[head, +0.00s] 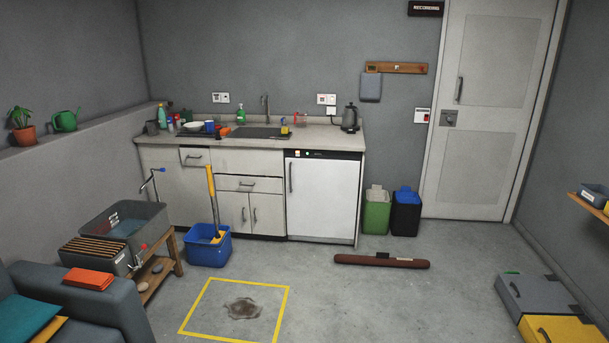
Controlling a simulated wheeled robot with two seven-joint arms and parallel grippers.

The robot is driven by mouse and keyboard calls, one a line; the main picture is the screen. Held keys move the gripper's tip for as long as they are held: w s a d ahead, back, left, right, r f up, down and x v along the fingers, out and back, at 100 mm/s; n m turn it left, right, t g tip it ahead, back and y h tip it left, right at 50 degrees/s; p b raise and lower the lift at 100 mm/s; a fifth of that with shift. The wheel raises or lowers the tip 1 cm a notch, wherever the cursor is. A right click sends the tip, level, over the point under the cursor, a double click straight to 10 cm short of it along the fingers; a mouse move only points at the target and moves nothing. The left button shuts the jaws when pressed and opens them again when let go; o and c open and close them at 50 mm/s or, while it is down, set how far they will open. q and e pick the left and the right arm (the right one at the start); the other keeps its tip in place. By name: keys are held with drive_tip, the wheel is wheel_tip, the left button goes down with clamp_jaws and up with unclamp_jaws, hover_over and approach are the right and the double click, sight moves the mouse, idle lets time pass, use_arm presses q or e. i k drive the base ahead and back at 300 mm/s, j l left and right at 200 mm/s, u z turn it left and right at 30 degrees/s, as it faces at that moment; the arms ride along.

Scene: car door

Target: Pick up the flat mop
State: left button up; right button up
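A mop with a yellow handle (212,195) stands nearly upright, leaning slightly, in a blue bucket (208,253) on the floor. The bucket is in front of the kitchen cabinets, left of centre in the head view. The lower end of the mop is partly hidden inside the bucket, so I cannot tell the shape of its head. Neither of my grippers shows in the head view.
A yellow floor outline (198,301) surrounds a dark stain (243,308) in front of the bucket. A wooden stand with a grey basin (122,225) is left of the bucket. A brown roll (381,261) lies right.

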sight(219, 234)
drive_tip(key=i+u, duration=0.1)
drive_tip(key=i, duration=0.45)
drive_tip(key=i+l+u, duration=0.1)
drive_tip(key=i, duration=0.45)
drive_tip(key=i+l, duration=0.15)
drive_tip(key=i, duration=0.45)
drive_tip(key=i+j+u, duration=0.2)
drive_tip(key=i+u, duration=0.3)
drive_tip(key=i, duration=0.45)
drive_tip(key=i+l+u, duration=0.1)
drive_tip(key=i+u, duration=0.35)
drive_tip(key=i, duration=0.5)
